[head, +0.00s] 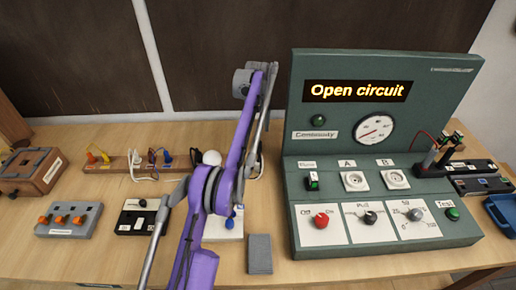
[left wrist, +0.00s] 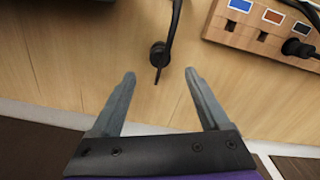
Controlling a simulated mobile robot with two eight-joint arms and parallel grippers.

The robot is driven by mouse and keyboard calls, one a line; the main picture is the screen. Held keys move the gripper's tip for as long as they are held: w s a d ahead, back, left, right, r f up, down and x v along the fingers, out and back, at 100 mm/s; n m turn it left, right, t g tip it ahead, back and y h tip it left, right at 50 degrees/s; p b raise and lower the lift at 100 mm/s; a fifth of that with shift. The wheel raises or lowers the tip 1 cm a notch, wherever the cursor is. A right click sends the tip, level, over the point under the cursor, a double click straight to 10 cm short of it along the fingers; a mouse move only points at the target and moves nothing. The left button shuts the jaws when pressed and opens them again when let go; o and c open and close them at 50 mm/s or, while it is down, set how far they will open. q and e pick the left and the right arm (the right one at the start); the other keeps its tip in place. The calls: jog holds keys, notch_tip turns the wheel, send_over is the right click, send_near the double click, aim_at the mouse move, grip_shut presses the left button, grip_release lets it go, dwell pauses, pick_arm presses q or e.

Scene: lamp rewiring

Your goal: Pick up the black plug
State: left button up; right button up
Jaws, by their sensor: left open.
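A black plug (left wrist: 158,54) with a black cord lies on the wooden table in the left wrist view. My left gripper (left wrist: 160,80) is open, and its two grey fingers stand on either side of the plug's line, with the plug just beyond the fingertips. Nothing is held. A second black plug-like end (left wrist: 296,47) sits at a wooden block at the right of that view. In the head view my purple arm crosses the middle and hides the plug; the left gripper's fingers cannot be made out there. My right gripper is not in view.
The wooden block (left wrist: 255,37) has blue, orange and dark labels above slots. In the head view a green tester (head: 385,150) reading "Open circuit" stands at the right. A wooden cord rack (head: 120,165), a grey block (head: 260,254) and a grey switch box (head: 68,220) are also on the table.

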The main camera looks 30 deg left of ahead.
aim_at(258, 142)
pick_arm(q)
notch_tip(258, 142, down, 2)
jog(key=shift+s+f, duration=0.15)
jog(key=f, duration=0.1)
jog(key=f+b, duration=0.1)
jog(key=f, duration=0.1)
jog(key=shift+s+d+f+b, duration=0.1)
jog(key=shift+d+f+b, duration=0.15)
jog(key=shift+f+b, duration=0.1)
jog(key=shift+f, duration=0.55)
grip_shut()
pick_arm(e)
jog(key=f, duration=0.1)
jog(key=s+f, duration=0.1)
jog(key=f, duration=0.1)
